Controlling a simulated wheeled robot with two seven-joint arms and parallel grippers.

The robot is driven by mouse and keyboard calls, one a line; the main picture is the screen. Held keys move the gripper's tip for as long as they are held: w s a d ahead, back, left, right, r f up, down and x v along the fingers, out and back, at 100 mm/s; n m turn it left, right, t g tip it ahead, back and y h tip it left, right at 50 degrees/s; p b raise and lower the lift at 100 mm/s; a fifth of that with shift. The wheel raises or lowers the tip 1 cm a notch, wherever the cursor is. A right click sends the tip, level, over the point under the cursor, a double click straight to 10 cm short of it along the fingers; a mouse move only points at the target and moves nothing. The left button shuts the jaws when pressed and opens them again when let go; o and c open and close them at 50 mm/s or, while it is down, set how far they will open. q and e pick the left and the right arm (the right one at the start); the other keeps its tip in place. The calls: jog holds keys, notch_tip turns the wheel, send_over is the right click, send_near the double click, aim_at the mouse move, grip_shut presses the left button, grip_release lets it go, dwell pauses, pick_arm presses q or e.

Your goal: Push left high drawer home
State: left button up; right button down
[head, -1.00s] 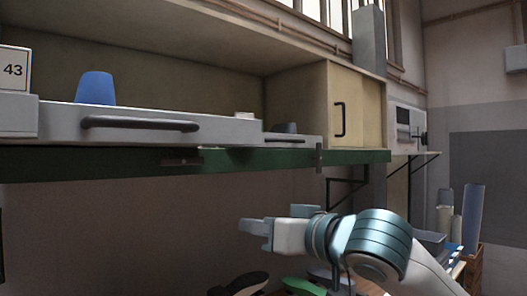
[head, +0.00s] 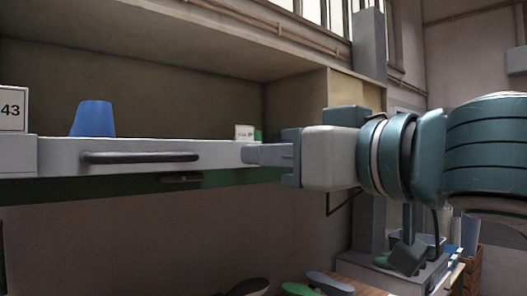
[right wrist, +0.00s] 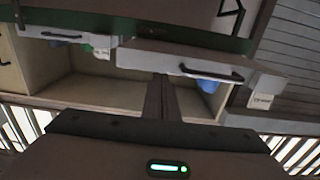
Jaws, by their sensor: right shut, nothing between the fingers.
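The left high drawer (head: 60,150) is a pale grey front with a dark bar handle (head: 140,157), at the left of the head view. It also shows in the right wrist view (right wrist: 150,58), with its handle (right wrist: 210,73). The drawer front stands out from the cabinet. My right gripper (head: 246,154) is shut and empty, its fingers pointing left across the drawer front's right end. In the right wrist view its fingers (right wrist: 161,78) point at the front near one end; I cannot tell whether they touch it. My left gripper is not in view.
A blue cup (head: 93,119) and a card marked 43 (head: 12,108) stand by the drawer. A small white box (head: 244,132) is behind my fingers. Another drawer (right wrist: 40,31) shows in the right wrist view. A green ledge (head: 100,188) runs below.

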aim_at(214, 153)
jog(key=shift+w+a, duration=0.15)
jog(key=p+x, duration=0.1)
jog(key=x, duration=0.6)
jog(key=shift+w+a, duration=0.1)
jog(key=shift+x, duration=1.1)
jog(key=shift+w, duration=0.15)
jog(key=shift+x, duration=2.15)
jog(key=shift+w+a, duration=0.15)
